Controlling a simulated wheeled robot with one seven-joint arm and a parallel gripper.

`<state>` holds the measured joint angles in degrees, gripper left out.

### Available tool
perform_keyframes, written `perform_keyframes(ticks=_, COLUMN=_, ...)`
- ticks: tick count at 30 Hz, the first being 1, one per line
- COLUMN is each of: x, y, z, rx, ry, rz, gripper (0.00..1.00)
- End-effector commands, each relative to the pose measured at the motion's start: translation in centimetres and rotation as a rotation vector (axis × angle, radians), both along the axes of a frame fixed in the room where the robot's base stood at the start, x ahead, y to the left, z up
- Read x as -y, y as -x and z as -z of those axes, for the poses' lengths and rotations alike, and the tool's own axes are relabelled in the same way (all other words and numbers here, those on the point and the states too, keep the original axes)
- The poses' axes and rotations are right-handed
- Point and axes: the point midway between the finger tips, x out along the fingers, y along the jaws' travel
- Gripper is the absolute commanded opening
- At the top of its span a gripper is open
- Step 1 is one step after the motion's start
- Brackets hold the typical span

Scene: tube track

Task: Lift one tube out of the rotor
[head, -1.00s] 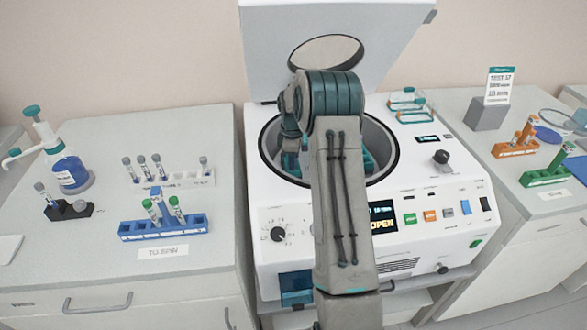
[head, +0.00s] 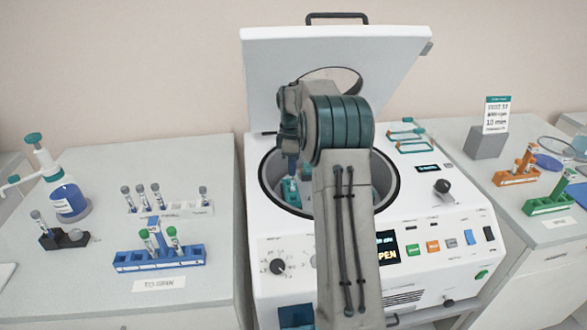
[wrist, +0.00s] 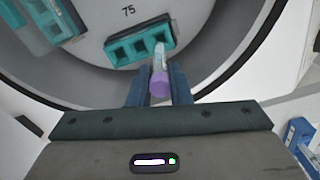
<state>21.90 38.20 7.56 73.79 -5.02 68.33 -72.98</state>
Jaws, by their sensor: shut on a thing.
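My gripper (wrist: 160,92) is shut on a tube with a purple cap (wrist: 159,84). The clear tube body points away from the wrist camera, its far end overlapping the end slot of a teal bucket (wrist: 120,47) in the rotor; I cannot tell whether the tip is still inside. Another teal bucket (wrist: 45,22) sits at upper left in the wrist view. In the head view the gripper (head: 291,182) is over the open centrifuge bowl (head: 268,172), and my arm hides much of the rotor.
The raised lid (head: 390,60) stands behind the bowl. On the left bench are a blue rack (head: 130,262), a white rack (head: 190,211) and a blue bottle (head: 68,200). Orange (head: 512,179) and green (head: 545,207) racks stand on the right bench.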

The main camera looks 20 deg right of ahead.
Motion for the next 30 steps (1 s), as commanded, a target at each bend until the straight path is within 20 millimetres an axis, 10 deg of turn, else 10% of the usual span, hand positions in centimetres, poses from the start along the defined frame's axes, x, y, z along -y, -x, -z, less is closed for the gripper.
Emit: perform_keyframes(ticks=30, x=0.0, y=0.0, z=-4.6, rx=0.0, ry=0.0, rz=0.0, gripper=0.05)
